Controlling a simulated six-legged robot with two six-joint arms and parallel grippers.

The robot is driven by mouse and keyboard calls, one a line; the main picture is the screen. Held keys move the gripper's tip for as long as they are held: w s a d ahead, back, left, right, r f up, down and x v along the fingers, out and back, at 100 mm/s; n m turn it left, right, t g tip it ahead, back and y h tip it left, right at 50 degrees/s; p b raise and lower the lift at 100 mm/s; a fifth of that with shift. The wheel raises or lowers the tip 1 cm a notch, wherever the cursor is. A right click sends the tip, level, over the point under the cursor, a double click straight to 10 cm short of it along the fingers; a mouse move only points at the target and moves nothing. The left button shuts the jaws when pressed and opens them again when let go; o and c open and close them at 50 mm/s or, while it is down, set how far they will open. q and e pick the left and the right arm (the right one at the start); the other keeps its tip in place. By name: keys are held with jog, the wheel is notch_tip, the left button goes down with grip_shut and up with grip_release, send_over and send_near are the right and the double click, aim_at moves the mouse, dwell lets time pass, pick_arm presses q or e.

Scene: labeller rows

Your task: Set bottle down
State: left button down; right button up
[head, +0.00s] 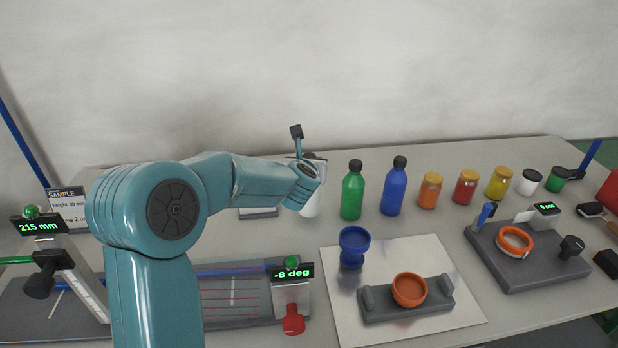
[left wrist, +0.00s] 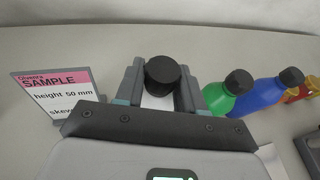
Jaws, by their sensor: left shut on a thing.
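A white bottle with a black cap (left wrist: 162,72) is between the fingers of my left gripper (left wrist: 160,88) in the left wrist view. The gripper is shut on it, below the cap. In the head view my left gripper (head: 306,178) hides most of the white bottle (head: 311,205), which stands left of the green bottle (head: 352,194). The bottle looks upright. Its base is partly hidden, so I cannot tell whether it touches the table. My right gripper is out of view.
A blue bottle (head: 393,190) and several jars (head: 430,190) continue the row to the right. A sample sign (left wrist: 55,92) stands left of the gripper. A metal plate (head: 440,262) in front carries a blue cup (head: 353,248) and an orange bowl (head: 409,290).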

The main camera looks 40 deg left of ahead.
pick_arm(q)
jog(key=shift+a+f, duration=0.1)
jog(key=shift+f, duration=1.25)
jog(key=shift+s+b, duration=0.1)
jog(key=shift+b, duration=0.2)
jog(key=shift+f, duration=0.15)
jog(key=c, duration=0.7)
grip_release()
jog(key=shift+r, duration=0.3)
jog(key=v, duration=1.2)
jog(key=shift+f, duration=0.1)
